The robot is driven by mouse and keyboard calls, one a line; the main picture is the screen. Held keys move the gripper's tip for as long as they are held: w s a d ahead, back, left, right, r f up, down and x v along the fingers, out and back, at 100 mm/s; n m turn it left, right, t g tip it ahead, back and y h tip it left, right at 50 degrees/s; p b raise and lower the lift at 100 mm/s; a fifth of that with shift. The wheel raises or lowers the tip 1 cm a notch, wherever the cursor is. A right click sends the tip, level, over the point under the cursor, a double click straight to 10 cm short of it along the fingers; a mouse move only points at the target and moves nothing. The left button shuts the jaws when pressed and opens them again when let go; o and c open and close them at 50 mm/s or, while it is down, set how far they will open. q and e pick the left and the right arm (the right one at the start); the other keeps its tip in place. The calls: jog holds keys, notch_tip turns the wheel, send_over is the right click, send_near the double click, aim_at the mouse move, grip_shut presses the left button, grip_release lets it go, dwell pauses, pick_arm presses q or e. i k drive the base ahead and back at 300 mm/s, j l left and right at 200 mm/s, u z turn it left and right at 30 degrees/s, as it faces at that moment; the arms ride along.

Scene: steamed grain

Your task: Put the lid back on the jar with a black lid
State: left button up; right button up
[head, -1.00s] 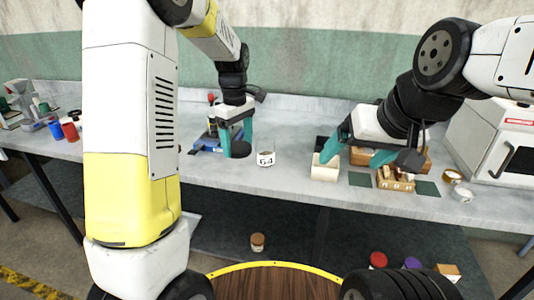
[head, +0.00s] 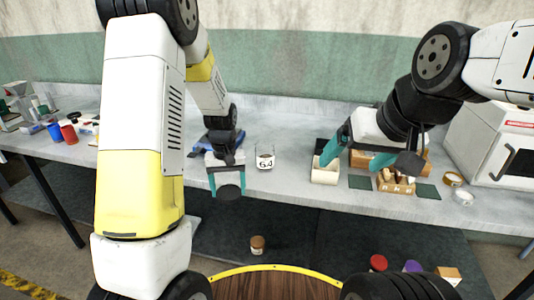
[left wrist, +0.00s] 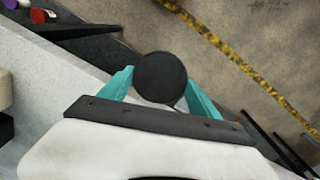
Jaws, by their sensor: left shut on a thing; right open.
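The black lid (head: 229,192) is a round dark disc held between the teal fingers of my left gripper (head: 228,184), at the front edge of the table. In the left wrist view the lid (left wrist: 161,77) sits between the fingers (left wrist: 160,92), with floor behind it. A whitish jar (head: 265,157) with dark marks on its front stands upright on the table, right of and behind the lid, apart from it. Whether its top is open is too small to tell. My right gripper (head: 357,157) is open, its left finger at a cream container (head: 325,172).
Right of the cream container are dark green mats (head: 361,182), a wooden holder (head: 396,186), tape rolls (head: 453,179) and a white cabinet (head: 510,150). A blue item (head: 206,144) lies behind my left gripper. Red and blue cups (head: 69,133) stand at far left.

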aim_at(265, 156)
jog(key=i+l+u, duration=0.2)
jog(key=l+u, duration=0.2)
jog(key=i+l+u, duration=0.1)
jog(key=l+u, duration=0.25)
